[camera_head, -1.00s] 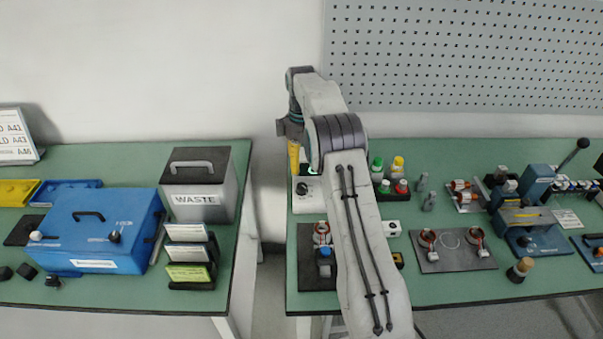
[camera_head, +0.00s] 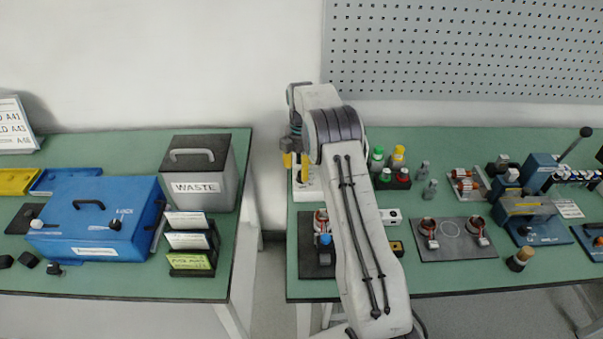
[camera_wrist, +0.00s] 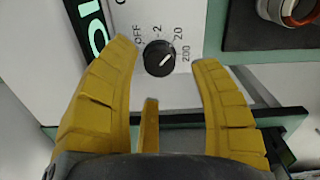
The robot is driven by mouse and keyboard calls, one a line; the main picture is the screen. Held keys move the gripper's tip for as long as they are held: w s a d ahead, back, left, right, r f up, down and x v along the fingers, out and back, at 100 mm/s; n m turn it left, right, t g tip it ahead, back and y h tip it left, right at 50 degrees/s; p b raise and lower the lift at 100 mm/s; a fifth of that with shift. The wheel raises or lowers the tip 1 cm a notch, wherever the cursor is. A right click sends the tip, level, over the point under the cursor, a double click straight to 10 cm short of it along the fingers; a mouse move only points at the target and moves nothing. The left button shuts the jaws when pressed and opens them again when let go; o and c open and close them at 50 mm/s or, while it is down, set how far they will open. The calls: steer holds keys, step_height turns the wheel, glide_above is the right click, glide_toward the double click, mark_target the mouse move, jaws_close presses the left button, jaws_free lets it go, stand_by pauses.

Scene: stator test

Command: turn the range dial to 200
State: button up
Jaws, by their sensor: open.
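The range dial (camera_wrist: 159,58) is a round black knob on a white meter panel (camera_wrist: 185,20), marked OFF, 2, 20 and 200. Its white pointer line slants to the upper right, roughly toward 20. My gripper (camera_wrist: 165,56) is open, with yellow fingers on the left and right of the dial and a shorter one below it. No finger visibly touches the knob; the depth gap is hard to tell. In the head view my gripper (camera_head: 296,163) is over the white meter (camera_head: 306,190) at the left of the right bench, hiding much of it, including the dial.
A black display with green characters (camera_wrist: 88,22) lies left of the dial. A dark mat (camera_head: 317,262) with a coil part is in front of the meter. Bottles (camera_head: 390,165) stand right of my arm. A WASTE bin (camera_head: 197,185) is on the left bench, across a gap.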

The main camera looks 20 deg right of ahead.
steer(key=shift+f, duration=1.5)
steer(key=shift+c, duration=0.3)
jaws_close()
